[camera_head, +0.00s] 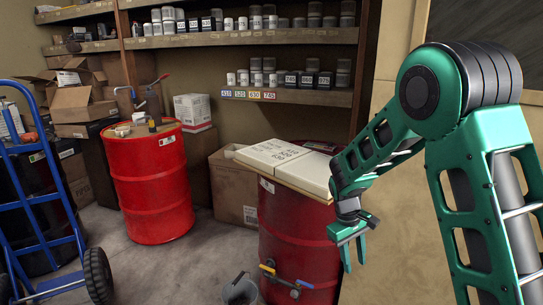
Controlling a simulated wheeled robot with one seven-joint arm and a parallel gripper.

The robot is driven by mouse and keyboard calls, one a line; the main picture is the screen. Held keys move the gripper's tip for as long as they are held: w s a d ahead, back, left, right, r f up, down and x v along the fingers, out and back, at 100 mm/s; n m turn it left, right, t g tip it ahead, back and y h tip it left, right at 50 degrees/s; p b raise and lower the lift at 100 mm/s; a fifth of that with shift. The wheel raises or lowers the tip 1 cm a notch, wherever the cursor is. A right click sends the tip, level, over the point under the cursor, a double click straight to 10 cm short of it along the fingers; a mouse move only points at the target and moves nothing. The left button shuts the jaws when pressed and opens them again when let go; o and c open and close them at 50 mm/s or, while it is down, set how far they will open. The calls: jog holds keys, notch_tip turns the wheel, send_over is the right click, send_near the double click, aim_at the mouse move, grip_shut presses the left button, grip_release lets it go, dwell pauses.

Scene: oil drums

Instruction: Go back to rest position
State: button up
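My green arm comes in from the right side of the head view and bends down toward the middle. My gripper (354,246) hangs at its end, pointing down, in front of the right side of the near red drum (290,225). Its two green fingers look spread apart, with nothing seen between them. Whether it touches the drum cannot be told.
Another red drum (150,185) stands further back. A blue hand truck (45,205) is at left. A bucket (240,292) sits below the drum's taps. Shelves (250,38) line the back wall.

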jog(key=s+d+r+m+y, duration=0.1)
jog(key=s+d+r+m, duration=0.2)
jog(key=s+d+r, duration=0.35)
jog(key=s+d+r+m, duration=0.2)
jog(key=s+d+r, duration=0.15)
jog(key=s, duration=0.55)
jog(key=s+d+r+m+y, duration=0.1)
jog(key=s+d+r+m, duration=0.2)
jog(key=s+d+r, duration=0.3)
jog(key=s+m, duration=0.3)
jog(key=s, duration=0.9)
jog(key=shift+f+t+y, duration=0.3)
jog(key=shift+f+t, duration=0.05)
jog(key=shift+t, duration=0.05)
jog(key=shift+w+d+f, duration=0.1)
jog(key=shift+w+f, duration=0.25)
jog(key=shift+w, duration=0.35)
jog(key=shift+s+r, duration=0.1)
jog(key=shift+c, duration=0.4)
